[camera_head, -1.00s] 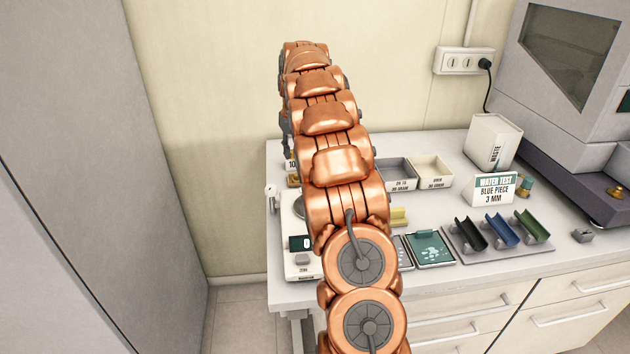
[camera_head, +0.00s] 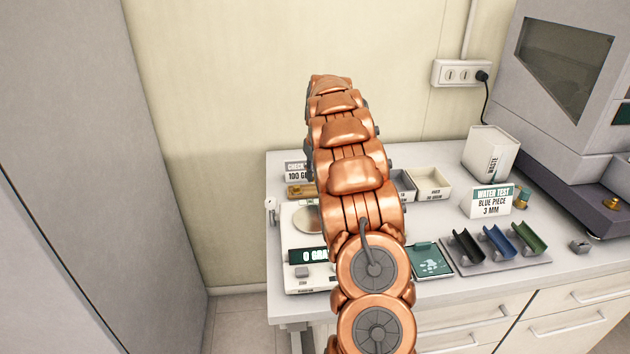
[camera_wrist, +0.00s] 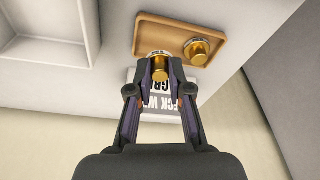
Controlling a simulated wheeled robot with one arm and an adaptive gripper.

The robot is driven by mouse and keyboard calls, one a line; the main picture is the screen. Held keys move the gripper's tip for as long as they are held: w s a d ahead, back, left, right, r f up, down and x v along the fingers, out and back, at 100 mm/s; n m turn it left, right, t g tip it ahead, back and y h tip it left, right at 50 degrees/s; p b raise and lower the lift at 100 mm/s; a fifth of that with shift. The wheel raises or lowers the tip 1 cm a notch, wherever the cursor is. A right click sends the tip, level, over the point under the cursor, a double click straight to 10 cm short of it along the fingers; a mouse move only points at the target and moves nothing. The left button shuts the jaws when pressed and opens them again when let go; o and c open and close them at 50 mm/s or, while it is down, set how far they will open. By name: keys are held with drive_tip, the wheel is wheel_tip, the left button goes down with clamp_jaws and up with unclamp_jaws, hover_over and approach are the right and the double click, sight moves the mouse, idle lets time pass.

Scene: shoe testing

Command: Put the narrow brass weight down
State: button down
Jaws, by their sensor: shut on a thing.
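In the wrist view my gripper (camera_wrist: 160,77) is shut on the narrow brass weight (camera_wrist: 160,66). The weight is at the edge of the wooden tray (camera_wrist: 153,34), in front of the check weight sign (camera_wrist: 150,103). I cannot tell whether it touches the tray. A wider brass weight (camera_wrist: 198,51) stands in the tray to its right. In the head view my arm hides the gripper and the held weight; part of the tray (camera_head: 295,191) shows left of the arm.
The white balance (camera_head: 294,282) with a round pan (camera_head: 307,219) reads 0. Grey and cream bins stand right of my arm. A rack with black, blue and green holders (camera_head: 497,243) and a water test sign (camera_head: 490,201) stand further right.

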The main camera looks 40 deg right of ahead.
sight(314, 180)
drive_tip(key=shift+s+p+x, duration=0.2)
drive_tip(key=shift+p+x, duration=0.05)
drive_tip(key=shift+x, duration=0.6)
drive_tip(key=shift+s+p+x, duration=0.15)
drive_tip(key=shift+p+x, duration=0.05)
drive_tip(key=shift+x, duration=0.65)
drive_tip(key=shift+a+f, duration=0.1)
drive_tip(key=shift+f, duration=0.15)
drive_tip(key=c, duration=1.1)
unclamp_jaws()
drive_tip(key=shift+s, duration=0.1)
drive_tip(key=shift+r, duration=0.1)
